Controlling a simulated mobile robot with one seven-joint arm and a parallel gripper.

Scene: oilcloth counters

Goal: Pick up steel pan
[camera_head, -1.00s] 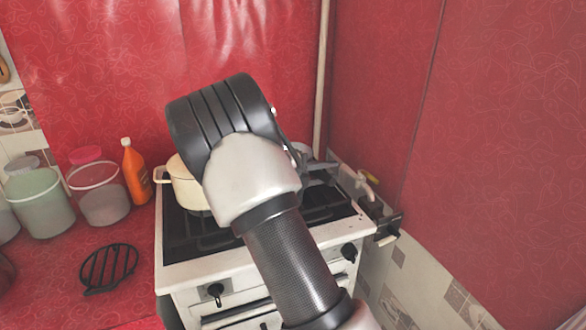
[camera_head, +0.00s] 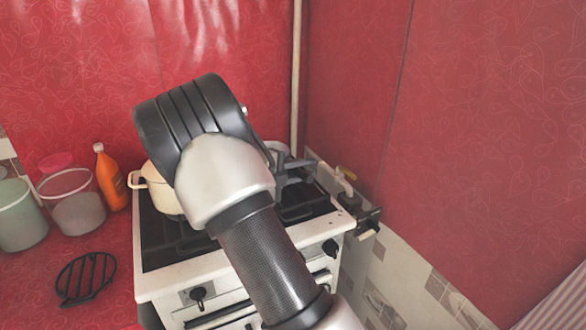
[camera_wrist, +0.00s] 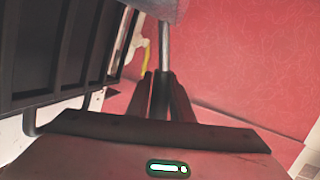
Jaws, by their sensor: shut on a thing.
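The steel pan (camera_wrist: 158,8) shows as a grey rounded edge at the top of the wrist view, with its thin metal handle (camera_wrist: 165,45) running down from it. My gripper (camera_wrist: 166,88) is shut on this handle, its dark fingers on either side. In the head view my arm covers much of the stove, and only a bit of the grey pan (camera_head: 277,147) shows behind it. My gripper (camera_head: 293,165) is partly visible there, over the right rear of the stove. I cannot tell whether the pan touches the stove.
A cream pot (camera_head: 152,190) stands on the left of the white stove (camera_head: 185,272). An orange bottle (camera_head: 112,182), tubs (camera_head: 72,205) and a black trivet (camera_head: 86,278) are on the red counter. A pipe (camera_head: 297,75) and a tap (camera_head: 345,173) are close on the right.

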